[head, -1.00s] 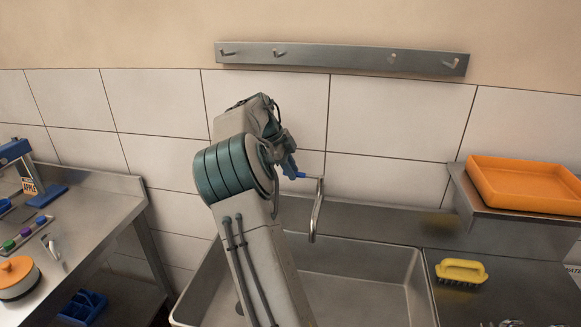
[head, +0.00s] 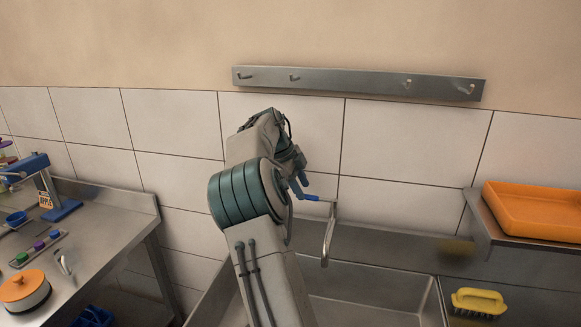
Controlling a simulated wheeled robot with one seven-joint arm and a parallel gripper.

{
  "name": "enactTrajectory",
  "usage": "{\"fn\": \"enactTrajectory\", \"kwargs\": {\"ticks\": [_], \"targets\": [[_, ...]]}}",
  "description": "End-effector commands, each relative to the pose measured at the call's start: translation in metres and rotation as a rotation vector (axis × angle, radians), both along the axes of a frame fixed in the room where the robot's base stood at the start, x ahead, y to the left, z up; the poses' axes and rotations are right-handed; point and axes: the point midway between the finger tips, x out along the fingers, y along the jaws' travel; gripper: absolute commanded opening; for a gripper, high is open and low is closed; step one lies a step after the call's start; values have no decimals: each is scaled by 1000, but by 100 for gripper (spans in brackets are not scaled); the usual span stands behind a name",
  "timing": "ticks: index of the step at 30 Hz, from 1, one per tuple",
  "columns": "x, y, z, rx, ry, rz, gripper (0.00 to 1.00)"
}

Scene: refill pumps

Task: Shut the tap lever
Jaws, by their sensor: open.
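The metal tap (head: 329,240) stands at the back of the sink, its curved spout reaching down over the basin. A short blue lever (head: 319,199) sticks out leftward from near the top of the tap. My gripper (head: 301,187) is just left of the lever, mostly hidden behind my own arm. Its blue fingers show beside the lever's left end. The jaws are open. I cannot tell whether a finger touches the lever.
The sink basin (head: 375,300) lies below, partly behind my arm. An orange tray (head: 535,211) sits on a shelf at right, above a yellow brush (head: 479,300). A hook rail (head: 350,83) is on the wall. A counter at left holds an orange-lidded pot (head: 23,291).

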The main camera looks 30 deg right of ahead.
Motion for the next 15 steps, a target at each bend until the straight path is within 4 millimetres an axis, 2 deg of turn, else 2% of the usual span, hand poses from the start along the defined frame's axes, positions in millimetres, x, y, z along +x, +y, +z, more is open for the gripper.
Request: {"fn": "enactTrajectory", "kwargs": {"ticks": [9, 15], "targets": [[12, 27, 65, -3, -5, 2, 41], [16, 39, 92, -2, -5, 0, 41]]}}
